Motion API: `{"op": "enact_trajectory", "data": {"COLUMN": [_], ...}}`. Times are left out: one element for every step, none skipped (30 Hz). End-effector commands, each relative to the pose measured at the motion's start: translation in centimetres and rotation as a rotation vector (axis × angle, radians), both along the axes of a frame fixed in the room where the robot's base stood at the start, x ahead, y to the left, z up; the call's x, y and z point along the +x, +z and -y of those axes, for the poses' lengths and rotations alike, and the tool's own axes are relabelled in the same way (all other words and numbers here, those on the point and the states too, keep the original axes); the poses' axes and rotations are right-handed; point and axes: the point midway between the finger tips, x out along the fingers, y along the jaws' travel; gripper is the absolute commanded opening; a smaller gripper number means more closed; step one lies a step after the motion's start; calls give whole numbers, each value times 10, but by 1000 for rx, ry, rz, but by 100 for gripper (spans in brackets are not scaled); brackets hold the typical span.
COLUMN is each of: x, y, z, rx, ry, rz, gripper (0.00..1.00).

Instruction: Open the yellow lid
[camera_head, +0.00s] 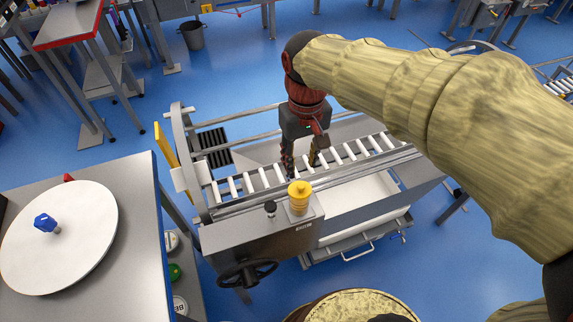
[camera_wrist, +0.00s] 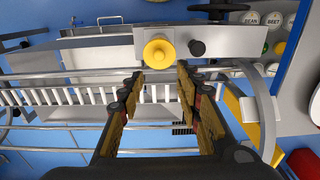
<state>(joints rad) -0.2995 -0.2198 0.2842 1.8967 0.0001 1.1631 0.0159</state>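The yellow lid (camera_head: 299,190) is a small round cap with a raised centre, on top of a short yellow cylinder on the grey end box of the roller conveyor. In the wrist view the lid (camera_wrist: 158,52) shows from above as a yellow disc, just beyond my fingertips. My gripper (camera_head: 302,160) hangs over the rollers, behind the lid in the head view and apart from it. In the wrist view my gripper (camera_wrist: 160,82) has its two fingers spread wide with nothing between them. The lid looks closed on its cylinder.
A black knob (camera_head: 270,208) stands beside the lid on the grey box (camera_head: 250,240), with a black handwheel (camera_head: 248,272) on its front. Metal rails (camera_head: 350,172) run along the rollers. A yellow panel (camera_head: 168,150) stands left. A table with a white disc (camera_head: 75,255) is at left.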

Motion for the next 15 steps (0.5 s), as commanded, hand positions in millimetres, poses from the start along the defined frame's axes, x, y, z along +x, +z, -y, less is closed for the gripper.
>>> {"op": "enact_trajectory", "data": {"x": [-4,-5,-6,-6,-6,-6,-6,-6,-6,-6,-6,-6,-6,-6,-6], "y": [-3,-5,-8,-12,-15,-21,-26,-31,-38,-43,-48,-54,-58,-61,-66], "z": [1,2,2,2,2,2,2,2,2,2,2,2,2,2,2], "rx": [-4,-5,-6,-6,-6,-6,-6,-6,-7,-7,-7,-6,-6,-5,-5], "ry": [-1,-2,-2,-3,-3,-3,-3,-3,-3,-3,-3,-3,-3,-3,-3], "rz": [-13,-17,-20,-20,-20,-19,-19,-20,-20,-19,-20,-20,-19,-18,-18], "gripper": [34,34,34,34,34,34,34,34,34,34,34,34,34,34,34]}}
